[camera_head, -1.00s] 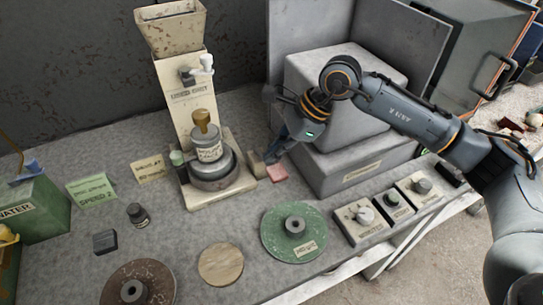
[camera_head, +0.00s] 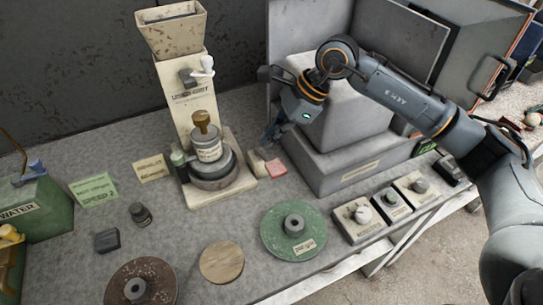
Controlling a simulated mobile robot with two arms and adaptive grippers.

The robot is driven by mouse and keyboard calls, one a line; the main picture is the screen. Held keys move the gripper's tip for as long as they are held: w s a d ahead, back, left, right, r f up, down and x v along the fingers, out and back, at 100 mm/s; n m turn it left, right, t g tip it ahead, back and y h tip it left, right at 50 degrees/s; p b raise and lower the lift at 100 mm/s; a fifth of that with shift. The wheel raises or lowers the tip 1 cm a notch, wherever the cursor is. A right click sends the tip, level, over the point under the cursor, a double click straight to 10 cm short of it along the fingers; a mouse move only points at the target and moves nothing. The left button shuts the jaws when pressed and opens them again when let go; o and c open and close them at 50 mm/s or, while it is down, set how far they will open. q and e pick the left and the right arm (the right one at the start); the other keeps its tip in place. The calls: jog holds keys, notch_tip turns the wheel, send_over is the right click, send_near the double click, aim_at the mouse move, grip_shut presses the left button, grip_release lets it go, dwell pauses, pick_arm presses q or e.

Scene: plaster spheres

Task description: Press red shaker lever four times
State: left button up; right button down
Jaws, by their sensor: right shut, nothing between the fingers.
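The red shaker lever (camera_head: 276,169) is a small flat red pad at the right side of the shaker's cream base (camera_head: 205,196). The shaker stands upright, with a grey labelled jar (camera_head: 208,149) topped by a brown knob in its round grey holder. My right gripper (camera_head: 266,140) is shut and empty. Its fingertips point down, just above and slightly left of the red pad, and look apart from it. My left gripper is not in view.
A large grey box (camera_head: 345,125) stands close behind and right of the gripper. A green disc (camera_head: 292,232), a wooden disc (camera_head: 221,263) and three knob boxes (camera_head: 395,204) lie in front. A green water container (camera_head: 35,212) is at left.

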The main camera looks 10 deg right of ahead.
jog(key=r, duration=0.1)
jog(key=w+r+p, duration=0.1)
jog(key=r, duration=0.1)
jog(key=shift+w+a, duration=0.15)
dwell(0.8)
